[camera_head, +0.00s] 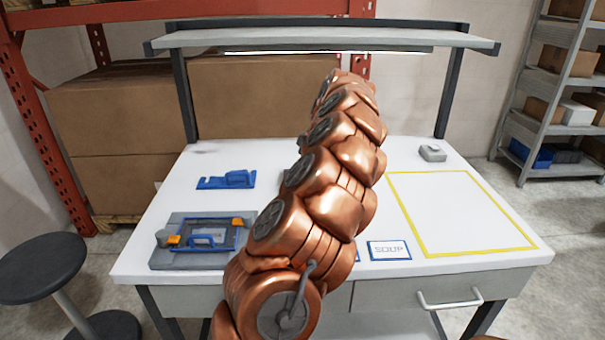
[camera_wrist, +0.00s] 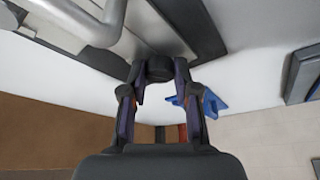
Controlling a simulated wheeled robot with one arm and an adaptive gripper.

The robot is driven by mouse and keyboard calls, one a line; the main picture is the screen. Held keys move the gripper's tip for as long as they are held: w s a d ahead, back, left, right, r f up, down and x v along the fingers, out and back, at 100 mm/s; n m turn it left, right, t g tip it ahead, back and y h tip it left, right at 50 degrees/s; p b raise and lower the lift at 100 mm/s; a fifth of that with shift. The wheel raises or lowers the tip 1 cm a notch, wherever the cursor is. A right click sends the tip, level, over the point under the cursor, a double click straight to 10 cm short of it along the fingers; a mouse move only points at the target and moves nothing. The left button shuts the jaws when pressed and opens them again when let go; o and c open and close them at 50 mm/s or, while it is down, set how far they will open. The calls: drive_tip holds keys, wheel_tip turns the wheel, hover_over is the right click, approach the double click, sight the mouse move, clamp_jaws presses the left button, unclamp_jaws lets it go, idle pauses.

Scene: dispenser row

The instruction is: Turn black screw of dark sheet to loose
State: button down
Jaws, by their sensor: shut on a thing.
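In the wrist view, my gripper (camera_wrist: 160,78) has its two dark fingers shut around a small, round black screw (camera_wrist: 160,67). The screw sits at the edge of a dark grey sheet (camera_wrist: 118,58) near the top of the picture. The fingers touch the screw from left and right, so part of its sides is hidden. In the head view, my copper-coloured arm runs up the middle of the picture and hides my gripper, the screw and the dark sheet.
A silver curved pipe (camera_wrist: 100,30) lies close to the left of the screw. A blue holder (camera_head: 228,180) and a grey fixture with a blue frame (camera_head: 185,258) stand on the left of the white table (camera_head: 165,200). The yellow outlined area (camera_head: 462,250) at right is clear.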

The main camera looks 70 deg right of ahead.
drive_tip(key=shift+a+f, duration=0.1)
drive_tip(key=shift+f, duration=0.1)
drive_tip(key=c, duration=0.8)
unclamp_jaws()
drive_tip(key=shift+c, duration=0.2)
drive_tip(key=shift+r, duration=0.1)
drive_tip(key=d+v, duration=0.1)
drive_tip(key=v, duration=1.1)
drive_tip(key=shift+a, duration=0.35)
